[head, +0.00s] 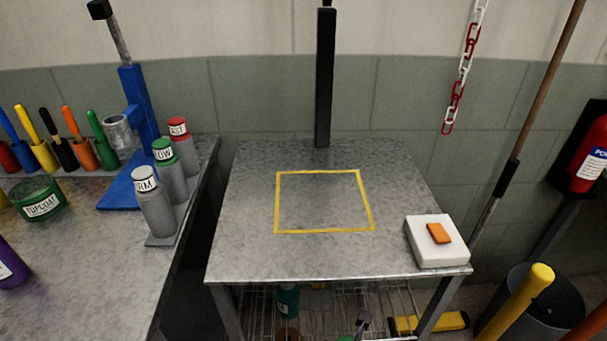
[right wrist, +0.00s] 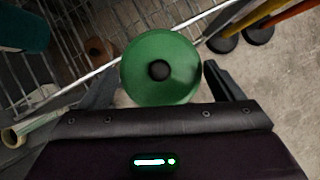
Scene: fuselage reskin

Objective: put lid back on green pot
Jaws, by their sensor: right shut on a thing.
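The green pot (head: 40,200), labelled TOPCOAT, stands on the metal bench at the left in the head view. Its top looks open and dark. A round green lid with a black knob (right wrist: 160,52) shows in the right wrist view. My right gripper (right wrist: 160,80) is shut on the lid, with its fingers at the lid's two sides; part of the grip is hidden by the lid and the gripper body. The lid is beside the wire shelf, over the floor. My left gripper is not in view.
A metal table (head: 250,250) with a yellow taped square stands in the middle, mostly clear. A white block with an orange piece (head: 437,245) sits at its right corner. Grey labelled bottles (head: 155,205) and a blue stand (head: 135,140) are right of the pot. A wire shelf (right wrist: 70,50) holds items below.

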